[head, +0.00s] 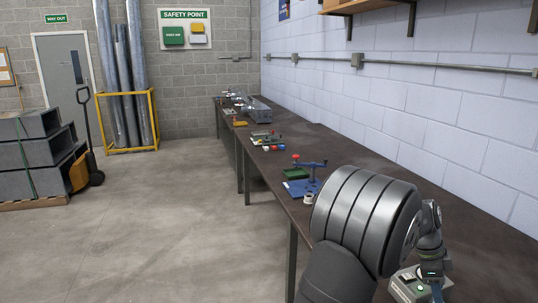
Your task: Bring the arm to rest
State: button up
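My arm stands in the lower right of the head view, close to the camera, its large dark grey ribbed joint covering part of the bench. Beyond it, the thinner wrist bends downward. My gripper (435,285) shows small near the bottom edge, low over the bench, with a teal-lit band above it. Its fingers are too small to tell whether they are open or shut, and I see nothing clearly held.
The long dark workbench (345,146) holds a blue tool (303,185), a green tray (296,174) and several small items farther back. Grey ducts (30,158) are stacked at left. The middle floor is clear.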

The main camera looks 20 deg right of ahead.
jog(key=x, duration=0.5)
jog(key=shift+s+d+f, duration=0.1)
jog(key=shift+f, duration=0.15)
jog(key=shift+s+f, duration=0.15)
jog(key=shift+s+n+h, duration=0.25)
jog(key=shift+n+h, duration=0.05)
jog(key=shift+n, duration=0.3)
jog(key=shift+s+d+n+t, duration=0.1)
jog(key=shift+s+n+t, duration=0.25)
jog(key=shift+n, duration=0.35)
jog(key=shift+s+n+t, duration=0.25)
jog(key=shift+s+n, duration=0.05)
jog(key=shift+n, duration=0.4)
jog(key=shift+o, duration=0.5)
jog(key=o, duration=1.2)
jog(key=s+a+r+n+t, duration=0.1)
jog(key=a+r+n+t, duration=0.15)
jog(key=r, duration=0.55)
jog(key=s+a+r+n+t, duration=0.1)
jog(key=s+r+n+t, duration=0.15)
jog(key=r, duration=0.45)
jog(key=x, duration=1)
jog(key=shift+w+n+g, duration=0.2)
jog(key=shift+n+g, duration=0.1)
